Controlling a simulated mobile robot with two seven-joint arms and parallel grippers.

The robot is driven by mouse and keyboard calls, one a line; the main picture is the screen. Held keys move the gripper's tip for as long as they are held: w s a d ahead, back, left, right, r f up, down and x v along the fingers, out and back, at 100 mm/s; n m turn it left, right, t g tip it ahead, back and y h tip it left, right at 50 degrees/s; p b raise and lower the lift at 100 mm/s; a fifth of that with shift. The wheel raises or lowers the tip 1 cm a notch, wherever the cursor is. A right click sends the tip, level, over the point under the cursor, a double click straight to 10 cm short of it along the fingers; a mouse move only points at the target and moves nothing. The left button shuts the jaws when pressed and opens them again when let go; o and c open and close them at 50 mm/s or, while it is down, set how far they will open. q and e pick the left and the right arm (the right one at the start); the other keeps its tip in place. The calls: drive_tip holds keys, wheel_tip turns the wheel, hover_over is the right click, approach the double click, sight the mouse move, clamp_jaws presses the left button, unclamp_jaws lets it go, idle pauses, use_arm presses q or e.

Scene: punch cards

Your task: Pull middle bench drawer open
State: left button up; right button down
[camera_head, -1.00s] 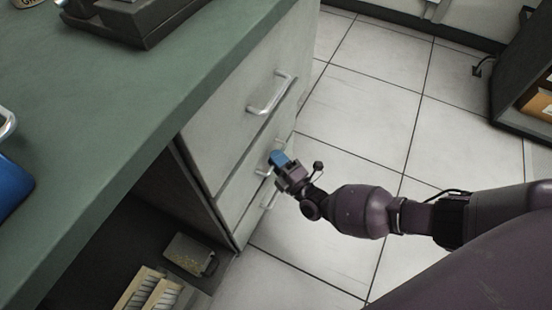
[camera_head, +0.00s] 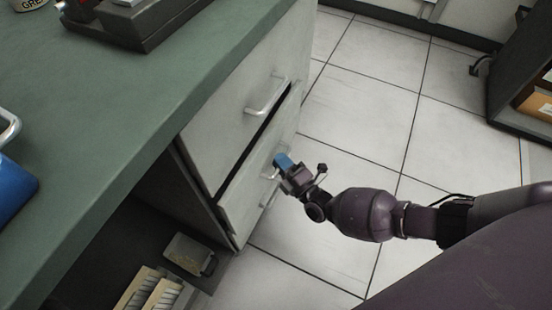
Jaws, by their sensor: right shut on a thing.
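The bench has a stack of pale grey drawers below its green top. The middle drawer (camera_head: 240,190) stands slightly out, with a dark gap along its upper edge below the top drawer (camera_head: 235,115). My right gripper (camera_head: 279,166), with blue at its fingertips, is shut on the middle drawer's handle (camera_head: 268,177), which is mostly hidden by the fingers. The top drawer is closed and its silver handle (camera_head: 268,100) is free. My left gripper is not in view.
The green bench top (camera_head: 120,110) carries a dark device (camera_head: 135,25) and a blue object (camera_head: 14,187) at left. A small bin (camera_head: 187,254) and card stacks (camera_head: 150,290) sit under the bench. The tiled floor (camera_head: 350,110) is clear in front of the drawers.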

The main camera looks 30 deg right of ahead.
use_arm(q)
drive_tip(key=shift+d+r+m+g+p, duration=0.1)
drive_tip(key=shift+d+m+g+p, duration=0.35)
drive_tip(key=shift+p, duration=0.75)
use_arm(e)
drive_tip(key=s+d, duration=1)
drive_tip(key=s, duration=0.3)
drive_tip(key=s+d, duration=1.1)
drive_tip(key=s, duration=0.3)
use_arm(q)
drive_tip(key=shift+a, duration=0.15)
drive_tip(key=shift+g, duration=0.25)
use_arm(e)
drive_tip(key=c, duration=1.4)
unclamp_jaws()
drive_tip(key=shift+c, duration=0.2)
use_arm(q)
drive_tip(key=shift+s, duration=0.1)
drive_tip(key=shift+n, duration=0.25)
use_arm(e)
drive_tip(key=v, duration=1)
drive_tip(key=shift+s, duration=0.35)
drive_tip(key=shift+d, duration=0.1)
